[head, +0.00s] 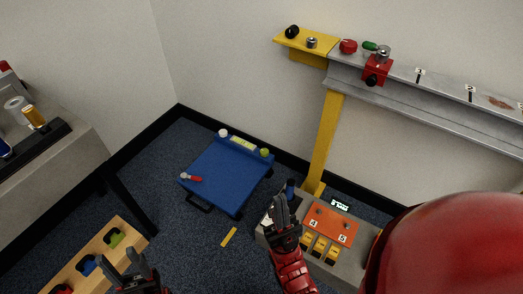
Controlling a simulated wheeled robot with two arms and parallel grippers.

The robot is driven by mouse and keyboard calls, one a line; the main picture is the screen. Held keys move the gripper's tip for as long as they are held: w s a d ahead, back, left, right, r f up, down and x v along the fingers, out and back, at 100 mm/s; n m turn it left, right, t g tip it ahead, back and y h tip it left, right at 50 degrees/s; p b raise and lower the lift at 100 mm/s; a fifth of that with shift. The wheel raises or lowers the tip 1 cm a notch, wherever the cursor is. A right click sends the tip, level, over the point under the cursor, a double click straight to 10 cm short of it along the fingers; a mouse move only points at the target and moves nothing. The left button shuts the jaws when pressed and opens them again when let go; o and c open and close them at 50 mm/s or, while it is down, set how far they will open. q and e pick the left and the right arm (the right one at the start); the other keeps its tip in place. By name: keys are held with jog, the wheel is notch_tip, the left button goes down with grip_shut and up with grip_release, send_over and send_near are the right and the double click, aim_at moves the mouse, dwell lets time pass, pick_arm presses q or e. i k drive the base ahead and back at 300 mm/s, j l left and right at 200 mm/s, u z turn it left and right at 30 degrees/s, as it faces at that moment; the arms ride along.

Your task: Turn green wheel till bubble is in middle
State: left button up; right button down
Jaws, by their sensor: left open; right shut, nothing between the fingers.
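The green wheel (264,152) is a small round knob at the right end of the far edge of a low blue platform (222,177) on the floor. A pale yellow-green level vial (243,142) lies along that edge; its bubble is too small to make out. My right gripper (284,200) is shut and empty, nearer than the green wheel and to its right, apart from it. My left gripper (132,262) is open at the bottom, far from the wheel and partly cut off by the frame.
A white knob (223,133) is at the vial's other end. A red-handled tool (191,178) lies on the platform. A grey box with an orange panel (330,225) stands beside my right gripper. A wooden tray (80,262) is at lower left; a yellow post (325,140) stands behind.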

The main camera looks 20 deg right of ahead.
aim_at(264, 152)
jog(key=i+j+z, duration=0.15)
jog(key=z, duration=1.25)
jog(key=i+j+z, duration=0.1)
jog(key=j+z, duration=0.3)
jog(key=j, duration=0.2)
jog(key=j+z, duration=0.45)
jog(key=j, duration=0.15)
jog(key=i+j, duration=0.15)
jog(key=j, duration=0.25)
jog(key=i+j, duration=0.15)
jog(key=j, duration=0.2)
